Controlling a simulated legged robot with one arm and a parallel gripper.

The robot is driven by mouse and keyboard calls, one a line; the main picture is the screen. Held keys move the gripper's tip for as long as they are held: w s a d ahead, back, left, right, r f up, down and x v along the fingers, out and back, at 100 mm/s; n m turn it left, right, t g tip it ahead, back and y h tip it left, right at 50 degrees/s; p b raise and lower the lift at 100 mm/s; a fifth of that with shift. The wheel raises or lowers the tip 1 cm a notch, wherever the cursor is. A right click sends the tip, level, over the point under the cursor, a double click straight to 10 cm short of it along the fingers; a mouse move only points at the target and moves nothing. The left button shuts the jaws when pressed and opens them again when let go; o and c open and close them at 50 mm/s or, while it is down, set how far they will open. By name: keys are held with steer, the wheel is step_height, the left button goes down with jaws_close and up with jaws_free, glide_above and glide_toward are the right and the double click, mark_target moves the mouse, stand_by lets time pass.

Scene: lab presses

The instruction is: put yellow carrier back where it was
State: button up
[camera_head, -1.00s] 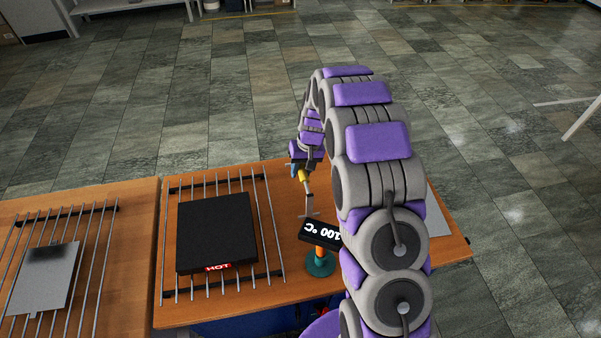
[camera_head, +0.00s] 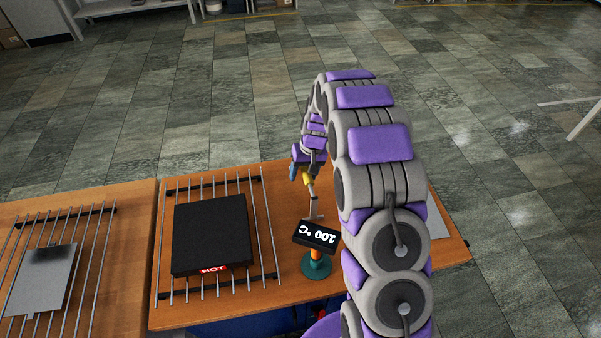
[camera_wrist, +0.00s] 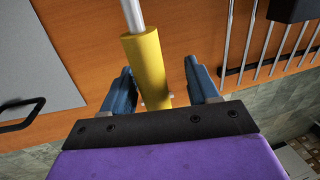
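The yellow carrier's handle (camera_wrist: 147,65) lies between my gripper's blue fingers (camera_wrist: 160,75) in the wrist view, with a visible gap on its right. The left finger is close to it; I cannot tell if they touch. A metal rod runs from the handle out of the wrist picture. In the head view, the yellow handle (camera_head: 307,179) shows below my gripper (camera_head: 304,168), with the rod and a flat metal end over the right table. Whether that end touches the table is unclear.
A black block marked HOT (camera_head: 210,235) lies on a barred rack on the right table (camera_head: 285,190). A 100 °C display (camera_head: 317,236) on a green round base (camera_head: 316,267) stands near the carrier. A grey plate (camera_head: 42,280) lies on the left rack.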

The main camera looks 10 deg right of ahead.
steer(key=shift+d, duration=0.15)
steer(key=shift+a+r, duration=0.35)
step_height(320, 180, up, 11)
steer(key=d+p, duration=0.3)
steer(key=s+a+r, duration=0.3)
steer(key=s+r, duration=0.5)
steer(key=s, duration=0.2)
steer(key=s+r+g+h, duration=0.1)
steer(key=s+r, duration=0.1)
steer(key=s, duration=1.4)
steer(key=s+r+h, duration=0.1)
steer(key=s+r, duration=0.1)
steer(key=s, duration=1.4)
steer(key=shift+s+r+g, duration=0.2)
steer(key=shift+r+g, duration=0.05)
steer(key=shift+g, duration=0.15)
